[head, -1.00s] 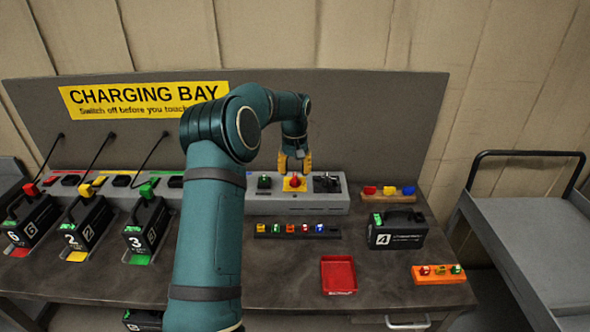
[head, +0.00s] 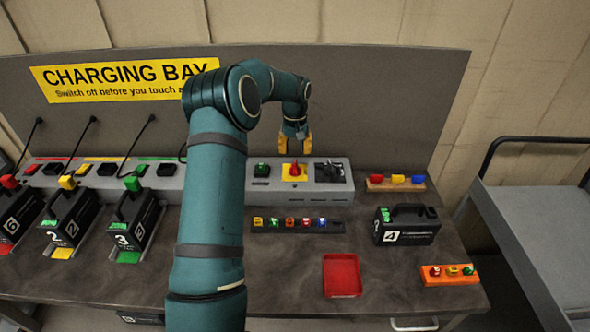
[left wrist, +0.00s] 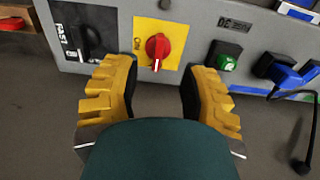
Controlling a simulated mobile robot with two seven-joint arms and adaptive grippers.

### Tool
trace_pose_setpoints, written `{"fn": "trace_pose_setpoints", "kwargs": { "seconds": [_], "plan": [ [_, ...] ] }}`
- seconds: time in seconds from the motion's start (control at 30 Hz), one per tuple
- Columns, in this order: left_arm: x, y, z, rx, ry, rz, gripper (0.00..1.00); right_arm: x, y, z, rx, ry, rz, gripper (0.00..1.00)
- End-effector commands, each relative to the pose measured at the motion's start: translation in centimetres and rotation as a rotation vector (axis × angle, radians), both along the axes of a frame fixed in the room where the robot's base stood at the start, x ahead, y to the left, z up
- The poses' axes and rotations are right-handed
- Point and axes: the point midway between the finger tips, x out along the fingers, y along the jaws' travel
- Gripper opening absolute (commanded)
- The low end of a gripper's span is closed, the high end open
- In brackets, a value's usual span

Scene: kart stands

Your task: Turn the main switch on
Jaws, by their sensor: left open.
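The main switch is a red rotary knob (head: 295,169) on a yellow plate (head: 287,179), set in the grey control panel (head: 312,194). In the left wrist view the red knob (left wrist: 158,47) has a white mark on its handle, and the plate (left wrist: 176,29) carries the word "ON" beside it. My left gripper (head: 295,143) is open above and behind the knob in the head view. In the left wrist view its yellow fingers (left wrist: 157,92) stand apart with nothing between them, and the knob lies beyond their tips. My right gripper is not seen.
A green switch (head: 262,170) and a black rotary selector (head: 328,171) flank the knob closely. Battery packs (head: 141,221) stand at the left. A row of small blocks (head: 297,225), a red tray (head: 342,274) and pack 4 (head: 405,225) are on the bench.

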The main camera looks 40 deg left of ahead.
Motion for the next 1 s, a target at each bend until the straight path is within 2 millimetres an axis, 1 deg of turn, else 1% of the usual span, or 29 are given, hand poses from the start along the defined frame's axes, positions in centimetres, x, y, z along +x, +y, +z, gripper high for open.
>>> {"fn": "trace_pose_setpoints", "kwargs": {
  "seconds": [0.03, 0.1, 0.3, 0.4, 0.6, 0.87, 0.9, 0.97, 1.0],
  "plan": [
    [-0.1, 0.0, -1.3, -0.002, 0.004, 0.001, 0.42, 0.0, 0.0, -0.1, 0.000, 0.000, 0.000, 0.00],
    [-0.1, 0.0, -2.6, -0.001, 0.004, 0.001, 0.42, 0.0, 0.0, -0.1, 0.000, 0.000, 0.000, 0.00],
    [-0.1, 0.0, -6.1, -0.002, 0.002, 0.000, 0.42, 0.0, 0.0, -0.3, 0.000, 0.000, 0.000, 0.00],
    [0.0, 0.0, -7.4, -0.001, 0.002, 0.000, 0.42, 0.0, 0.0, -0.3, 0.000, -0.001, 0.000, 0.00],
    [0.0, 0.0, -8.6, 0.000, 0.000, 0.001, 0.42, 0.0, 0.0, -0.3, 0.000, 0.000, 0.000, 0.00],
    [0.0, 0.0, -8.7, 0.000, 0.000, 0.001, 0.42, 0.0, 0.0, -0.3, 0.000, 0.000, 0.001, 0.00],
    [0.0, 0.0, -8.7, 0.000, 0.000, 0.000, 0.45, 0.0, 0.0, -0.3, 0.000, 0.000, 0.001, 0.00],
    [0.0, 0.0, -8.7, 0.000, 0.000, 0.000, 0.24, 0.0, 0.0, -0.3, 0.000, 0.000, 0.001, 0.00],
    [0.0, 0.0, -8.7, 0.000, 0.000, 0.000, 0.10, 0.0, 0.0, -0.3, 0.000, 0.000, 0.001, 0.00]
  ]
}}
